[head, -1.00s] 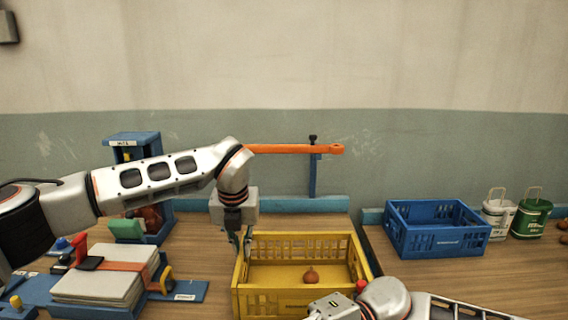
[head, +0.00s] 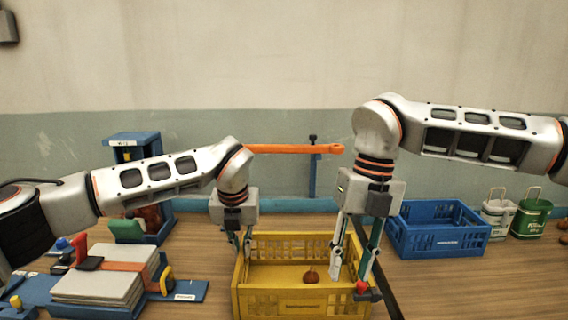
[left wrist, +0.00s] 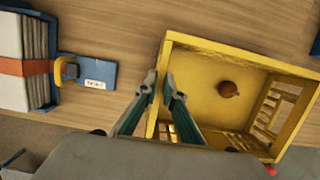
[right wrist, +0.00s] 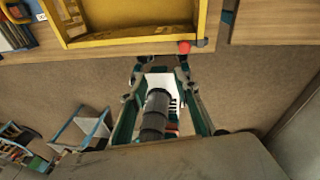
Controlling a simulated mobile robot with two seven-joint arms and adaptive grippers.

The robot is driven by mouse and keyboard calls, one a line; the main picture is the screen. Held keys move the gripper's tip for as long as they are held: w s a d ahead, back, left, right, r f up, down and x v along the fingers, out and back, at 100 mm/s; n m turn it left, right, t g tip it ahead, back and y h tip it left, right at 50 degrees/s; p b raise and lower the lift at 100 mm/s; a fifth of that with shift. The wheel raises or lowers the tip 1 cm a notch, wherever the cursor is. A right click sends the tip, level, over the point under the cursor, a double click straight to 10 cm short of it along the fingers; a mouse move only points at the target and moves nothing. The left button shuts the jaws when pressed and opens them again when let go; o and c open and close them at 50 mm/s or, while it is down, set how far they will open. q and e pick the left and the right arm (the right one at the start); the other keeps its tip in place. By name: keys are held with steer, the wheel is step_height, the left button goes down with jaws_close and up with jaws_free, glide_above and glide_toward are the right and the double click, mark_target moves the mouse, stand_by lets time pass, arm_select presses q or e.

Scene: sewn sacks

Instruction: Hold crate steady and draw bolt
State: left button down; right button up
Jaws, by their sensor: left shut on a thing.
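The yellow crate (head: 275,303) stands at the table's front edge with one round brown onion-like thing (head: 311,276) inside. My left gripper (head: 243,254) points down and is shut on the crate's left wall; the left wrist view shows its fingers (left wrist: 160,100) on either side of that rim. The bolt's red knob (head: 361,287) sits on a dark bar at the crate's front right corner; it also shows in the right wrist view (right wrist: 184,47). My right gripper (right wrist: 160,68) is open and empty, with its fingertips close to the knob. I cannot tell whether they touch it.
A blue crate (head: 438,243) stands at the right, beside a white tin (head: 497,215) and a green tin (head: 530,220). A blue stand (head: 135,180) and a strapped stack of sheets (head: 105,275) are at the left. An orange bar (head: 295,149) crosses behind the yellow crate.

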steer(key=w+d+r+m+t+h, duration=0.1)
steer(key=w+d+r+t+h, duration=0.1)
steer(key=w+d+r, duration=0.15)
steer(key=shift+s+f, duration=0.2)
steer(key=shift+f, duration=2.1)
steer(key=shift+s+f, duration=0.2)
steer(key=shift+f, duration=2.05)
jaws_close()
